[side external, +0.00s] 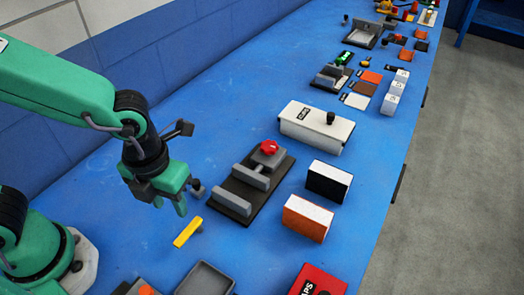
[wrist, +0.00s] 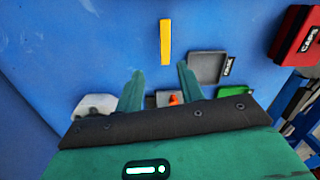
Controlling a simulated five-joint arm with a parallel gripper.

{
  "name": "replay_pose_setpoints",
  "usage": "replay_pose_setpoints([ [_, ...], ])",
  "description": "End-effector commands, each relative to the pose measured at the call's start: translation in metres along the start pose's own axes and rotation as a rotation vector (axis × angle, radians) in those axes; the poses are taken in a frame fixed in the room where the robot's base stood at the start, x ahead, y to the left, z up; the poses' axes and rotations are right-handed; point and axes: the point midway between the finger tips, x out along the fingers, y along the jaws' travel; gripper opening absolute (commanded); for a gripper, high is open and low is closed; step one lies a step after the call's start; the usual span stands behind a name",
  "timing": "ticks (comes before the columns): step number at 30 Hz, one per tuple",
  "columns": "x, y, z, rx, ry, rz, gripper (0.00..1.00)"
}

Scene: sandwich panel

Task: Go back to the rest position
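My gripper (side external: 170,204) hangs above the blue bench, near its left side in the side view. In the wrist view its two green fingers (wrist: 160,86) are spread apart with nothing between them. A yellow bar (side external: 187,232) lies on the bench, below and to the right of the fingers in the side view. The wrist view shows the same yellow bar (wrist: 165,42) beyond the fingertips, apart from them.
A dark fixture (side external: 232,203) with a red knob (side external: 268,147) stands right of my gripper. Orange (side external: 303,222) and black (side external: 325,184) blocks, a white box (side external: 316,128) and a red box (side external: 318,281) stand nearby. A grey tray (wrist: 206,66) lies near the bar. A blue wall (side external: 170,62) borders the bench.

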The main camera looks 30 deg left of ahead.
Motion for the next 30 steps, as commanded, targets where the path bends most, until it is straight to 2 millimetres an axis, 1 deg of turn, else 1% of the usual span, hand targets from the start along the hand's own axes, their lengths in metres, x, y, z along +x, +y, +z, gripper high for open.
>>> replay_pose_setpoints([
  [6,-0.019,0.018,0.017,-0.358,-0.035,-0.048,0.38],
  [15,-0.046,0.048,0.037,-0.907,-0.071,-0.134,0.38],
  [22,-0.065,0.073,0.047,-1.324,-0.085,-0.213,0.38],
  [30,-0.087,0.103,0.054,-1.809,-0.083,-0.326,0.38],
])
